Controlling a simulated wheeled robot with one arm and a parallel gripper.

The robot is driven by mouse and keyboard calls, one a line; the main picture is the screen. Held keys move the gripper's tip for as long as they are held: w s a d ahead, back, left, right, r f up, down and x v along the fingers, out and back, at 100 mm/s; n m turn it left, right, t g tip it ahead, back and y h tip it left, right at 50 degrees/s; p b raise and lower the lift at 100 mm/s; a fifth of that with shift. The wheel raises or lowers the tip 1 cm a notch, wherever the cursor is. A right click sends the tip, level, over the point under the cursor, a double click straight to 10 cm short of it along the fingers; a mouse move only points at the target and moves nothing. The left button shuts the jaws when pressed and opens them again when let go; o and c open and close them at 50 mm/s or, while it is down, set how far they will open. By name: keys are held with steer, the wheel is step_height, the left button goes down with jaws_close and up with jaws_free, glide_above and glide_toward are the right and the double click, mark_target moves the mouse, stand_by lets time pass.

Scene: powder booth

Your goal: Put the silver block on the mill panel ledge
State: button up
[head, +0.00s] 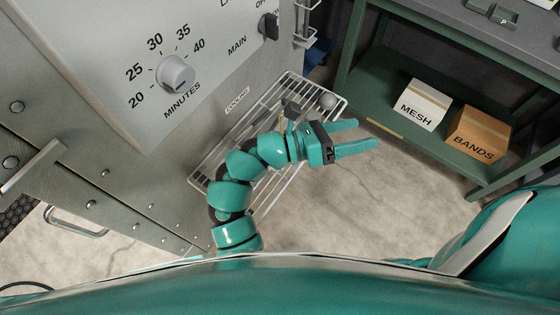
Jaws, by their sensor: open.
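The grey panel (215,55) with a minutes dial (176,74) stands at upper left. I cannot clearly make out a ledge on it.
A grey ball (328,101) sits on the rack near the block. A green shelf (385,85) at right holds a white MESH box (413,104) and a brown BANDS box (478,134). A main switch (269,26) sticks out from the panel. The floor (340,200) below my gripper is clear.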

steer(key=a+f+n+t+y+b, duration=0.1)
steer(key=a+f+y, duration=0.3)
steer(key=a, duration=0.3)
steer(key=s+a+f+t+y+b, duration=0.1)
steer(key=a+f+t+y+b, duration=0.1)
steer(key=a+f+y, duration=0.45)
steer(key=a+f+n+t+y+b, duration=0.1)
steer(key=a+f+y, duration=0.15)
steer(key=a, duration=0.65)
steer(key=x, duration=0.6)
steer(key=p+x, duration=0.1)
steer(key=x, duration=0.2)
steer(key=shift+w+d, duration=0.2)
steer(key=shift+d, duration=0.2)
steer(key=shift+p+x, duration=0.4)
steer(key=shift+x, duration=2.75)
steer(key=shift+s+f, duration=0.1)
steer(key=shift+s, duration=0.05)
steer(key=shift+c, duration=0.2)
steer(key=c, duration=1.3)
